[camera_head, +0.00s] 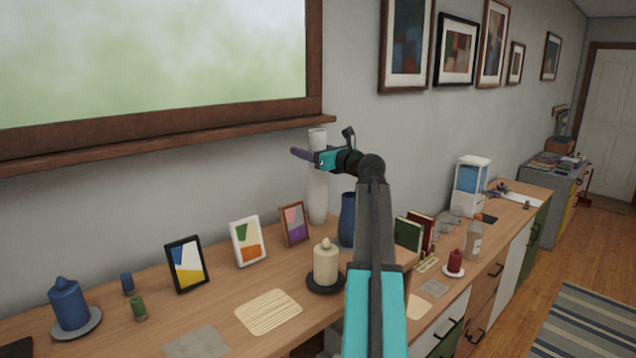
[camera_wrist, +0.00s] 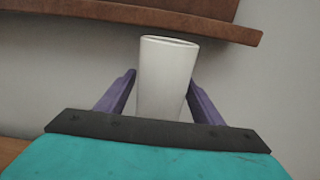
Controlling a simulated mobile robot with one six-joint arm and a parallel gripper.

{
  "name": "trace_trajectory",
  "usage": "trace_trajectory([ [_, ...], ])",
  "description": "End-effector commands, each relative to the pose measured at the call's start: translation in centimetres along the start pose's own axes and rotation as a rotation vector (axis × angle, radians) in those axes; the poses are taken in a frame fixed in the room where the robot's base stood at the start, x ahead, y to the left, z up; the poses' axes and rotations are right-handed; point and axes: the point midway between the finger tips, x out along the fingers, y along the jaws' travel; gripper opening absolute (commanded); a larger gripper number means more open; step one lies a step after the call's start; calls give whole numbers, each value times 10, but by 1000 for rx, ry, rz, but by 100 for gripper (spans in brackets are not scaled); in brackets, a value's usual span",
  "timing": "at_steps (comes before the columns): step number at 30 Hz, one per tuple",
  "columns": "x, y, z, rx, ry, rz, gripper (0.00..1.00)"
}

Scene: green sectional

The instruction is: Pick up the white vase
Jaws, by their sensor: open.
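The tall white vase (camera_head: 317,195) stands upright on the wooden counter against the wall, just below the window ledge. My gripper (camera_head: 305,155) is at the vase's upper neck, with a purple finger showing to the left of it. In the wrist view the vase's rim and neck (camera_wrist: 166,75) stand between the two open purple fingers of my gripper (camera_wrist: 160,95). A small gap seems to show between the neck and each finger at their tips. The lower part of the vase is hidden in the wrist view by my gripper's body.
The wooden window ledge (camera_head: 170,143) juts out close to the vase's top. A blue vase (camera_head: 347,218) stands just right of the white one. A small picture frame (camera_head: 294,224) is left of it, and a cream candle (camera_head: 326,264) on a dark plate stands in front.

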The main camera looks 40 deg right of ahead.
Motion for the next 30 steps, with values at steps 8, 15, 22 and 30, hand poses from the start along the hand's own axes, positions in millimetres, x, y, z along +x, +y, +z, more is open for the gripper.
trace_trajectory([
  [8, -1, -1, 0, 0, 0, -1, 61],
  [15, -1, -1, 0, 0, 0, -1, 52],
  [22, -1, -1, 0, 0, 0, -1, 14],
  [30, -1, -1, 2, 1, -4, -1, 0],
])
